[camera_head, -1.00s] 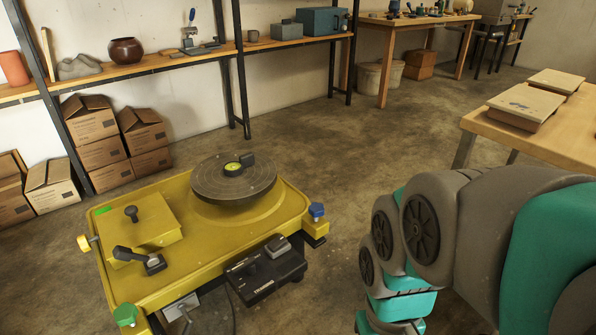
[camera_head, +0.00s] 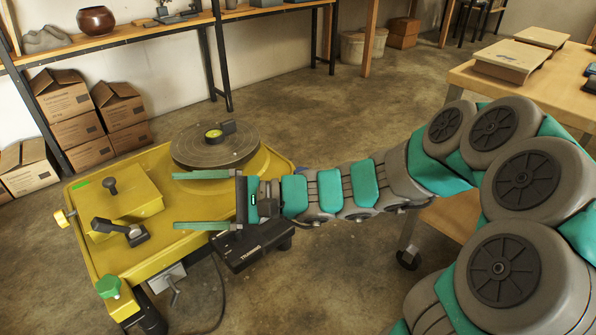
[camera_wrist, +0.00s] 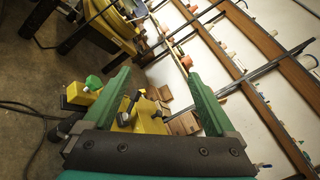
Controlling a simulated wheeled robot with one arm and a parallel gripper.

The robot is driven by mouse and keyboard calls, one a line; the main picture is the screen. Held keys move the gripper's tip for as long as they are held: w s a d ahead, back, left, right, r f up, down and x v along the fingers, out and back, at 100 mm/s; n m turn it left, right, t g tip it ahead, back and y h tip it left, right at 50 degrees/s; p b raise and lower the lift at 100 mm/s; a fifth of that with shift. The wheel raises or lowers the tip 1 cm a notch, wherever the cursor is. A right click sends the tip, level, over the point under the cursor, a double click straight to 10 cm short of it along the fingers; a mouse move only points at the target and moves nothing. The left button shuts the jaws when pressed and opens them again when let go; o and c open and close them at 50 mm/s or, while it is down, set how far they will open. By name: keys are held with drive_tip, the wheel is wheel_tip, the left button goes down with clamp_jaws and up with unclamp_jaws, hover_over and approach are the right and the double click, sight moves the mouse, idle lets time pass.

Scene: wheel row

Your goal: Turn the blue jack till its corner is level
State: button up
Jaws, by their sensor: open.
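The yellow wheeled base (camera_head: 150,255) carries a dark round turntable (camera_head: 185,152) with a round bubble level (camera_head: 213,134) on top. The bubble's position is too small to read.
A green jack (camera_head: 110,287) stands at the near corner, a yellow knob (camera_head: 64,217) at the left. A black box (camera_head: 245,248) sits at the base's front, a cable (camera_head: 222,290) below. Cartons (camera_head: 75,120) and shelves stand behind; a wooden table (camera_head: 470,80) is right.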

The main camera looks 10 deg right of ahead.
sight(298, 168)
drive_tip(key=w+d+f+m+t+h+b, duration=0.1)
drive_tip(key=w+d+f+m+t+h, duration=0.15)
drive_tip(key=w+d+m+t, duration=0.6)
drive_tip(key=w+d+f+m+t+h+b, duration=0.1)
drive_tip(key=w+d+f+m+t, duration=0.4)
drive_tip(key=w, duration=0.6)
drive_tip(key=w+d+f+m+t+h, duration=0.1)
drive_tip(key=w+d+f+m+h, duration=0.35)
drive_tip(key=d+f, duration=0.3)
drive_tip(key=w+d+f+m+t+h, duration=0.1)
drive_tip(key=w+d+f+m+h, duration=0.2)
drive_tip(key=d+f+m+h, duration=0.4)
drive_tip(key=shift+n+y, duration=0.3)
drive_tip(key=shift+y, duration=0.1)
drive_tip(key=shift+a+f+b+x, duration=0.15)
drive_tip(key=shift+b+x, duration=0.1)
drive_tip(key=shift+x, duration=1.1)
drive_tip(key=shift+a+f+b+x, duration=0.15)
drive_tip(key=shift+b+x, duration=0.05)
drive_tip(key=shift+x, duration=1.1)
drive_tip(key=shift+a+f+b+x, duration=0.15)
drive_tip(key=shift+b+x, duration=0.1)
drive_tip(key=shift+x, duration=1.1)
drive_tip(key=shift+s, duration=0.1)
drive_tip(key=shift+c, duration=0.3)
drive_tip(key=c, duration=1.3)
drive_tip(key=shift+n+y, duration=0.3)
drive_tip(key=shift+y, duration=0.1)
